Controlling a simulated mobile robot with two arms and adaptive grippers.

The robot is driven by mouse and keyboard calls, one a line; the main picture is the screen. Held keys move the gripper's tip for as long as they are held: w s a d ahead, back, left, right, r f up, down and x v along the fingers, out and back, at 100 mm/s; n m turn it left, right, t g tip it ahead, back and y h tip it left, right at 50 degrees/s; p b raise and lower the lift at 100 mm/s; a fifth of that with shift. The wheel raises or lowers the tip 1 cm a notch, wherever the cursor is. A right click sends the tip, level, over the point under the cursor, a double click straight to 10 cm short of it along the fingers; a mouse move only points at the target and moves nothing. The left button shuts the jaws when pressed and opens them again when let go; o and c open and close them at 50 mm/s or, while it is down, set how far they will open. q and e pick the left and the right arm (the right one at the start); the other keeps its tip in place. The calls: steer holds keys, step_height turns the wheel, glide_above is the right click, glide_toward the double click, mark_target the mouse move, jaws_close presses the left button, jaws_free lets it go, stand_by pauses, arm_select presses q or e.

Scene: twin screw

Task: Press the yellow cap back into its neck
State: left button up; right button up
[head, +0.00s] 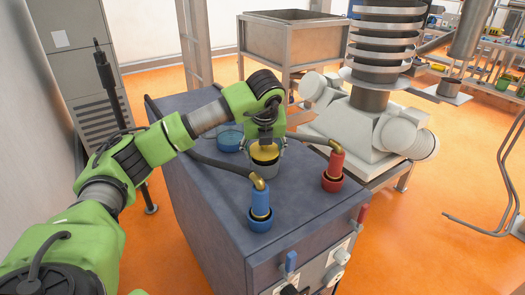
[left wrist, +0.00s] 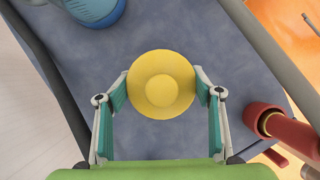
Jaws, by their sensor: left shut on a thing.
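The yellow cap (head: 264,152) is at the dark grey neck (head: 262,170) on top of the blue-grey cabinet. My left gripper (head: 266,146) comes down over the cap from above. In the left wrist view the round yellow cap (left wrist: 160,84) sits between the two fingertips, which bear on its left and right sides. The cap hides the neck in that view. Whether the cap is seated in the neck or just above it, I cannot tell. My right gripper is not in view.
A blue hose fitting (head: 260,205) stands in front of the neck and a red one (head: 335,165) to its right, with dark hoses. A blue round port (head: 230,138) is behind left. The cabinet top (head: 200,180) is bare at the front left.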

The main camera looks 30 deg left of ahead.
mark_target(264, 162)
arm_select(q)
steer(key=f, duration=0.2)
steer(key=s+d+f, duration=0.1)
steer(key=shift+s+f+g, duration=0.1)
steer(key=shift+g, duration=0.3)
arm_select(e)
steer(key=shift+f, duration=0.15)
arm_select(q)
steer(key=o, duration=1.2)
steer(key=shift+o, duration=1.3)
steer(key=shift+w+a+f, duration=0.2)
steer(key=shift+w+f, duration=0.4)
steer(key=shift+w, duration=0.4)
steer(key=shift+s+d+r, duration=0.1)
steer(key=shift+r, duration=0.05)
steer(key=shift+s+r, duration=0.35)
steer(key=shift+s, duration=0.05)
steer(key=shift+w+a, duration=0.1)
steer(key=shift+a, duration=0.1)
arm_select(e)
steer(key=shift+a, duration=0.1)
